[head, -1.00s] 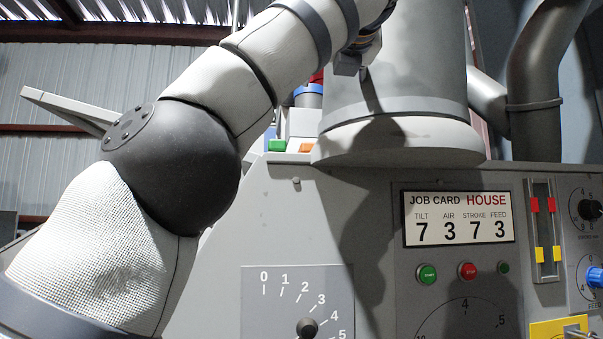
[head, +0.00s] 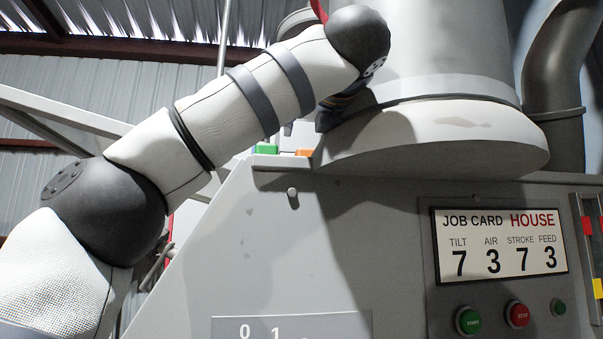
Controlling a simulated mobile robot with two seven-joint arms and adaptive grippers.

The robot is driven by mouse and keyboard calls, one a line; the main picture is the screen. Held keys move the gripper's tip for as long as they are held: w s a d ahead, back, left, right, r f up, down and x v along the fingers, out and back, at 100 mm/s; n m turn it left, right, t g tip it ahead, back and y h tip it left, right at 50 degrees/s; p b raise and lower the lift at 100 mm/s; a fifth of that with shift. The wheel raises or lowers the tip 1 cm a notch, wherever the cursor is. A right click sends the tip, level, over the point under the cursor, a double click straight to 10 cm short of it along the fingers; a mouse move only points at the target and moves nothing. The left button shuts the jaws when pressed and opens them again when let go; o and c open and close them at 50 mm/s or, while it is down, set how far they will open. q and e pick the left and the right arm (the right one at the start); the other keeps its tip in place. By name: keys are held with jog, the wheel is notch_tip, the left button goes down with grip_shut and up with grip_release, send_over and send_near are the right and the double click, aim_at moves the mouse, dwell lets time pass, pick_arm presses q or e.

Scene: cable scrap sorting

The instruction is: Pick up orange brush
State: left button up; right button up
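A small orange object (head: 305,152) sits on the machine's top ledge, just right of a green one; only a little of it shows, so I cannot tell whether it is the orange brush. My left arm comes in from the left and bends over the ledge. Part of my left gripper (head: 327,119) shows as a dark shape below the wrist, a little above and right of the orange object. The forearm and wrist hide most of it, so its opening and any contact cannot be made out. My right gripper is not in view.
A green block (head: 266,149) lies on the same ledge. A large grey cylinder with a wide flange (head: 440,138) stands close to the right of my wrist. The machine's front panel has a job card (head: 500,243) and green and red buttons (head: 517,314).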

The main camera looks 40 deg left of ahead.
aim_at(308, 153)
pick_arm(q)
jog(key=f, duration=0.3)
jog(key=shift+w+a, duration=0.25)
jog(key=shift+a, duration=0.1)
jog(key=x, duration=0.6)
jog(key=shift+w+a+r, duration=0.15)
jog(key=shift+w+a, duration=0.1)
jog(key=shift+w, duration=0.05)
jog(key=c, duration=1.3)
